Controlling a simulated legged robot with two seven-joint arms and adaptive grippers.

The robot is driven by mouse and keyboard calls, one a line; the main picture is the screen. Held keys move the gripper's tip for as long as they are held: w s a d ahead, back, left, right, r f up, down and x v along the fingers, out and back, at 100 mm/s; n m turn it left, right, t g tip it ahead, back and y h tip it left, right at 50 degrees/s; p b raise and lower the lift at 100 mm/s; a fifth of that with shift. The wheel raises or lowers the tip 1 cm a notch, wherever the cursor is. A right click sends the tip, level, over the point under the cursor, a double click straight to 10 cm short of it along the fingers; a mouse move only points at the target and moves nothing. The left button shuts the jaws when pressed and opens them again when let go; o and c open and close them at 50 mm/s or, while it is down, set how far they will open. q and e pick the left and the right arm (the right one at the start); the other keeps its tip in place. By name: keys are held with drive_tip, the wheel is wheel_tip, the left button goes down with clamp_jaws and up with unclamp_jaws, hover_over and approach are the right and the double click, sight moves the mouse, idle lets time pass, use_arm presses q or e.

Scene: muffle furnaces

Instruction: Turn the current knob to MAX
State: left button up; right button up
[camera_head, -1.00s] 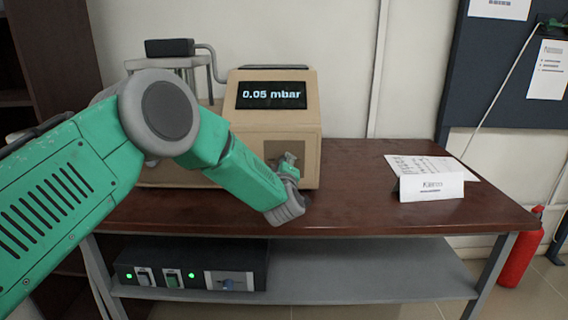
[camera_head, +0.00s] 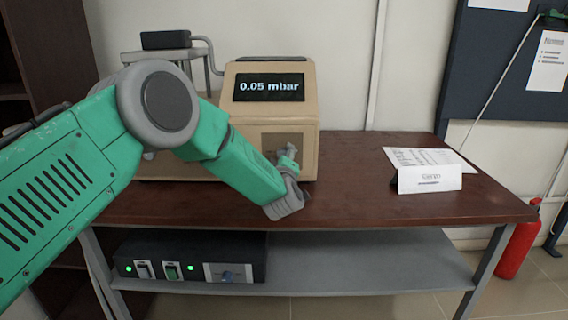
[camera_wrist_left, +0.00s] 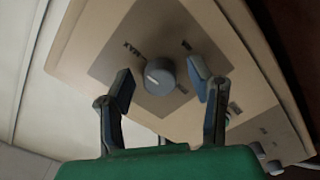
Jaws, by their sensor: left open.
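The grey round knob (camera_wrist_left: 160,76) sits on a brown panel of the beige device (camera_head: 232,125). A white mark on the knob's face lies toward its left side. The word MAX (camera_wrist_left: 132,50) is printed at the upper left of the knob in the left wrist view; other small labels are too blurred to read. My left gripper (camera_wrist_left: 160,82) is open, with one finger on each side of the knob; I cannot tell whether they touch it. In the head view my left gripper (camera_head: 288,158) is in front of the device's panel and hides the knob.
The device's screen (camera_head: 269,87) reads 0.05 mbar. A black box (camera_head: 190,247) with green lights, switches and a blue knob stands on the lower shelf (camera_head: 370,265). A folded card (camera_head: 429,179) and paper lie on the brown table (camera_head: 360,205), otherwise clear at right. A fire extinguisher (camera_head: 517,245) stands at right.

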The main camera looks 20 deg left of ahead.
use_arm(q)
drive_tip(key=v, duration=1.1)
drive_tip(key=shift+s+d, duration=0.2)
drive_tip(key=shift+s, duration=0.15)
drive_tip(key=shift+f, duration=0.1)
drive_tip(key=s+a+f+m+g+h, duration=0.2)
drive_tip(key=s+f+m+g, duration=0.25)
drive_tip(key=s+f, duration=0.65)
drive_tip(key=s+a+f+m+g+h, duration=0.1)
drive_tip(key=s+f+m+g+h, duration=0.3)
drive_tip(key=s+f, duration=0.7)
drive_tip(key=s+a+f+m+g, duration=0.2)
drive_tip(key=s+f, duration=0.1)
drive_tip(key=s, duration=0.5)
drive_tip(key=s+a+f+m+g, duration=0.2)
drive_tip(key=s+f+g, duration=0.1)
drive_tip(key=s, duration=0.5)
drive_tip(key=s+a+f+m+g+y, duration=0.1)
drive_tip(key=s+a+f+m+g, duration=0.1)
drive_tip(key=s, duration=0.6)
drive_tip(key=shift+a+f+g, duration=0.15)
drive_tip(key=shift+f+g, duration=0.3)
drive_tip(key=shift+g, duration=0.2)
